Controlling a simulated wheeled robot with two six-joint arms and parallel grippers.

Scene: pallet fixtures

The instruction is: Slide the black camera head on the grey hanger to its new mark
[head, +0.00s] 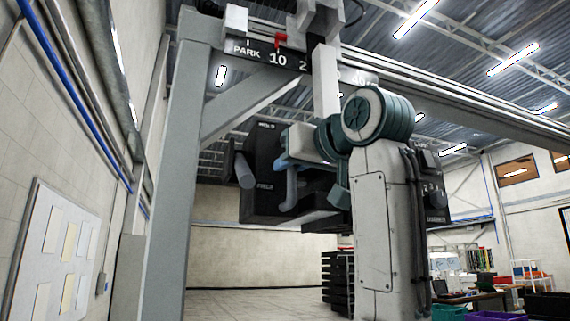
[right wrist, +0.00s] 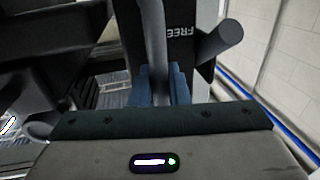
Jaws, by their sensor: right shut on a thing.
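The black camera head (head: 262,180) hangs below the rail on the pale grey hanger (head: 325,82). The hanger crosses the scale plate (head: 262,53) between the 2 of a part-hidden number and the 40, covering the marks there. A red pointer (head: 281,40) stands above the 10. My right gripper (head: 290,160) is at the camera head's near side, partly hidden by my arm. In the right wrist view its blue fingers (right wrist: 162,86) are shut on a grey bar handle (right wrist: 155,40). A grey cylindrical knob (right wrist: 220,40) sticks out beside the FREE lettering. My left gripper is out of view.
A grey gantry post (head: 180,170) with a diagonal brace (head: 245,100) stands left of the camera head. The long rail (head: 450,95) runs off to the right. A black stack (head: 337,280) and a cluttered bench (head: 470,295) stand behind. A board (head: 55,250) hangs on the left wall.

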